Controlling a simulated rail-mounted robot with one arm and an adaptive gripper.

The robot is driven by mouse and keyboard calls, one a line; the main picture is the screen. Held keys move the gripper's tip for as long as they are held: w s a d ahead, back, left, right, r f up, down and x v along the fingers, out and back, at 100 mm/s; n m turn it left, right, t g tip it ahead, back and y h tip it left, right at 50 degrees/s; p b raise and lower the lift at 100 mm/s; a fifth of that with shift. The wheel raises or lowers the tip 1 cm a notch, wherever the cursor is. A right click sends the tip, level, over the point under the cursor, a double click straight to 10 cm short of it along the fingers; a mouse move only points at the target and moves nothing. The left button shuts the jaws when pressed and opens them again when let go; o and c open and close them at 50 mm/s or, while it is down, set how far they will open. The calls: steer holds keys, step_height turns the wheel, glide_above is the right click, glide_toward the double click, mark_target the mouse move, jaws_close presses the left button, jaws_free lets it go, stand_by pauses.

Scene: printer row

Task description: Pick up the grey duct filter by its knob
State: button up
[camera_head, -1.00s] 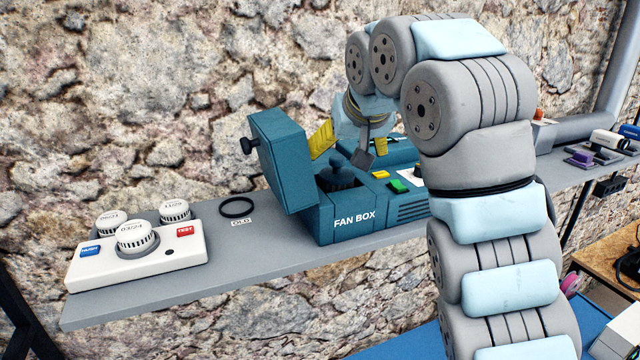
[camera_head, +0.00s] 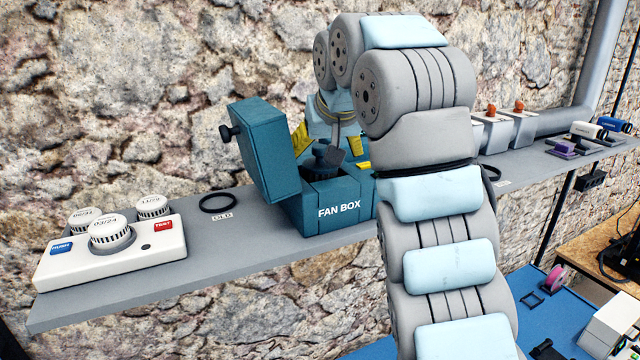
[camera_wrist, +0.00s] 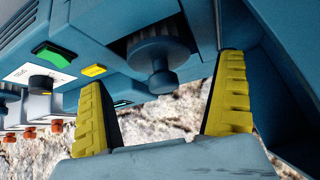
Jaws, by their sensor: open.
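The fan box (camera_head: 338,211) is a blue-teal box on the shelf, with its lid (camera_head: 262,150) swung open. The grey duct filter (camera_head: 325,163) sits in the opening and is partly hidden by the box and my gripper. In the wrist view the dark filter (camera_wrist: 160,48) has a ribbed rim, and its round knob (camera_wrist: 162,82) points towards the camera. My gripper (camera_wrist: 160,74) is open. Its yellow fingers stand on either side of the knob with visible gaps, and no contact shows. In the head view my gripper (camera_head: 328,145) is just above the filter.
The lid stands close beside my gripper on the left. A white tester (camera_head: 112,252) with several round ribbed caps and a black ring (camera_head: 218,202) lie on the shelf (camera_head: 200,268) at left. A green button (camera_wrist: 58,55) and yellow button (camera_wrist: 94,71) are on the box. A stone wall is behind.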

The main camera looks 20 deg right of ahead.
steer(key=shift+p+x, duration=0.6)
steer(key=shift+x, duration=1.05)
steer(key=c, duration=1.3)
steer(key=shift+o, duration=0.2)
steer(key=shift+r, duration=0.15)
